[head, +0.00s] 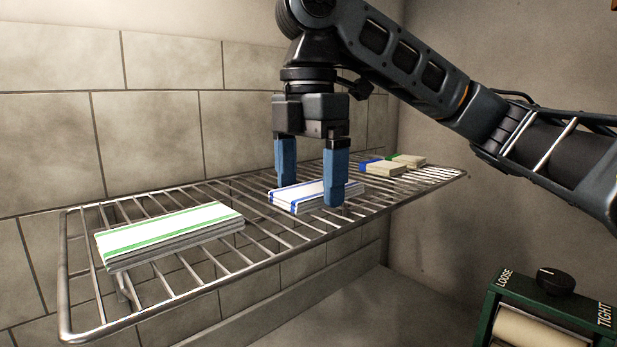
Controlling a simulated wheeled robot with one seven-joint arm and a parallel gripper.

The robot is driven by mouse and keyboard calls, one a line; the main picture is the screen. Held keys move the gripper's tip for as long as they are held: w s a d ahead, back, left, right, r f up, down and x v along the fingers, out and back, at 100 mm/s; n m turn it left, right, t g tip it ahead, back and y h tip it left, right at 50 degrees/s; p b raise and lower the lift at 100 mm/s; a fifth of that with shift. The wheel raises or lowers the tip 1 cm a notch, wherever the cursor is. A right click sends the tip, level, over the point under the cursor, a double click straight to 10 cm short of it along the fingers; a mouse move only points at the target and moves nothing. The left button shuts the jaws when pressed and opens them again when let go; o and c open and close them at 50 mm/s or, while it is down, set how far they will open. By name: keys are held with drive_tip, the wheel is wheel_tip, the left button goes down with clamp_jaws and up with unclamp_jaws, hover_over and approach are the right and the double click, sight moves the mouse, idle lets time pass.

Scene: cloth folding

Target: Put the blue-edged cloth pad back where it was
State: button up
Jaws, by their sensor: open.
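The blue-edged cloth pad (298,198), white with blue stripes, lies flat on the wire rack (268,247) near its middle. My gripper (310,192) points down over it with its two blue fingers apart. One finger is at the pad's far left side and the other at its near right side. The near finger hides part of the pad. I cannot tell whether either finger touches it.
A green-edged white pad (170,232) lies on the rack's left part. Two beige blocks, one with a blue end (384,168) and one with a green end (408,160), lie at the right. A green box with a knob (553,281) stands at lower right. A tiled wall is behind.

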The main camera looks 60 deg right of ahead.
sight(309, 190)
wheel_tip(309, 190, up, 12)
idle(0.4)
idle(0.6)
